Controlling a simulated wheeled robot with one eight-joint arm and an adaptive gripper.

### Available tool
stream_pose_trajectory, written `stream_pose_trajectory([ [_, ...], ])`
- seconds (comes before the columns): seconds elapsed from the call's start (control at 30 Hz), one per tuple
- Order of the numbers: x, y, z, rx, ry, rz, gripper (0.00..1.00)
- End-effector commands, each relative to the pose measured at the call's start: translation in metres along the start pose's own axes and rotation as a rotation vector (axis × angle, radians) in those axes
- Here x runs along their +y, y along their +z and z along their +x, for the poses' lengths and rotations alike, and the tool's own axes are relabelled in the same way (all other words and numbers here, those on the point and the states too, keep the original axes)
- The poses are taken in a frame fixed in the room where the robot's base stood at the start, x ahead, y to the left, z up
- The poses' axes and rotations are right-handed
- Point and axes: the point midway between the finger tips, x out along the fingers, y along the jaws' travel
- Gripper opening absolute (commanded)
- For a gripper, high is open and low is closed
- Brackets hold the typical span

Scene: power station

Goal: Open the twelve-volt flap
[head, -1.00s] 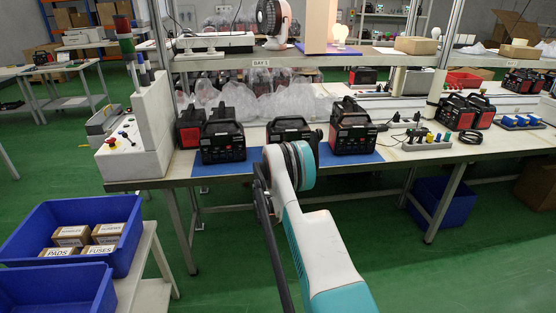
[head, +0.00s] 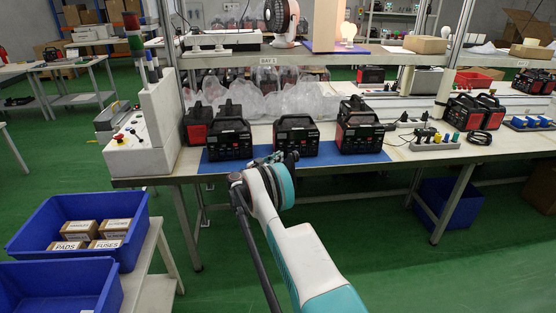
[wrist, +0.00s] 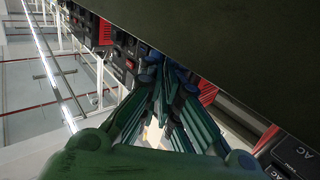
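Black and red power stations stand on a blue mat (head: 330,160) on the bench: a left one (head: 229,142), a middle one (head: 296,138) and a right one (head: 357,130). My gripper (head: 287,157) is at the lower front of the middle one; my arm partly covers it. In the wrist view my gripper's green fingers (wrist: 168,75) converge and look shut, with nothing visible held. A large dark surface fills the upper right there, and a panel part marked AC (wrist: 297,158) shows at lower right. I cannot make out the twelve-volt flap.
A white control box (head: 138,145) stands at the bench's left end. A grey socket strip (head: 435,141) with coloured plugs lies at right. A blue bin (head: 40,225) with small cartons stands at lower left. A shelf (head: 270,60) runs above the bench.

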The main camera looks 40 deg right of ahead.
Motion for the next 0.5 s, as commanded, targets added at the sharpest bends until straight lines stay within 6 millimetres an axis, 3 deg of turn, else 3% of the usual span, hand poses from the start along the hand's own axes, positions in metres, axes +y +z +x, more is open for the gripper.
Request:
stream_pose_trajectory([
  [0.27, 0.0000, 0.0000, -0.0003, 0.000, 0.000, 0.000, 0.00],
  [0.4, 0.0000, 0.0000, -0.0003, 0.000, 0.000, 0.000, 0.24],
  [0.5, 0.0001, 0.0001, -0.0002, 0.000, 0.000, 0.000, 0.24],
])
